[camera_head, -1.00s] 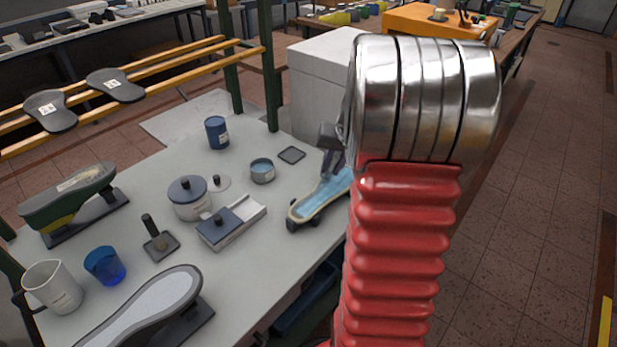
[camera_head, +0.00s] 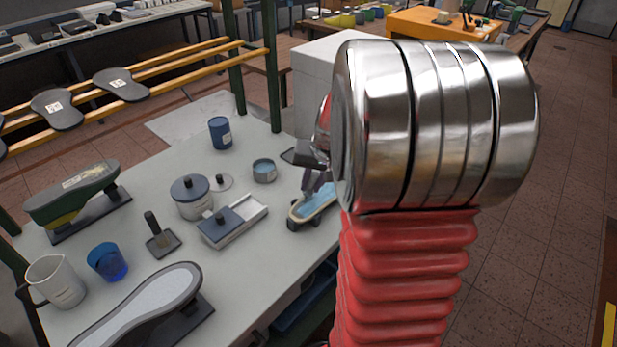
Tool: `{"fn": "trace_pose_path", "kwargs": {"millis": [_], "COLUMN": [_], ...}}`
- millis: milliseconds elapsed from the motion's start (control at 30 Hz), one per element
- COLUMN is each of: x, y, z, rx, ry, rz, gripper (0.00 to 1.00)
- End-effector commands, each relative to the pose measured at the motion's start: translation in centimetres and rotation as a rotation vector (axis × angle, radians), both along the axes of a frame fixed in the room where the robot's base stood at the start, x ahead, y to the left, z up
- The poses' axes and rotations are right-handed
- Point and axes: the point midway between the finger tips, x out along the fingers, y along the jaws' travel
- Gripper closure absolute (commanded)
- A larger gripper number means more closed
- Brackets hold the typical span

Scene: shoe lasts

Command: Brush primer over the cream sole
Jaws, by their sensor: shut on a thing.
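The cream sole (camera_head: 296,212) lies toward the right side of the bench on a dark support. It has a cream rim and a light blue upper face. My arm hides its right end. My gripper (camera_head: 314,180) is over the visible part of the sole, pointing down, partly hidden behind my silver arm link. It is shut on a slim grey-purple thing, probably the brush, whose lower end is at or just above the blue face. I cannot tell whether it touches. A small open tin (camera_head: 264,171) with pale blue contents stands behind the sole.
A lidded grey pot (camera_head: 192,200), a white tray (camera_head: 247,223) with a dark block, and a dark stamp-like tool (camera_head: 161,240) stand left of the sole. A blue can (camera_head: 220,133) is at the back. A larger grey sole (camera_head: 150,305) lies in front.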

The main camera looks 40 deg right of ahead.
Motion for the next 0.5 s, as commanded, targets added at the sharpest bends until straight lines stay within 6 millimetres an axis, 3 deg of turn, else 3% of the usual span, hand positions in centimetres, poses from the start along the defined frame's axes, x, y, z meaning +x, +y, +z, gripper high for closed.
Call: {"fn": "trace_pose_path", "kwargs": {"millis": [500], "x": [-0.5], "y": [4.3], "z": [0.0], "rx": [0.0], "ry": [0.0], "rz": [-0.011], "gripper": [1.0]}}
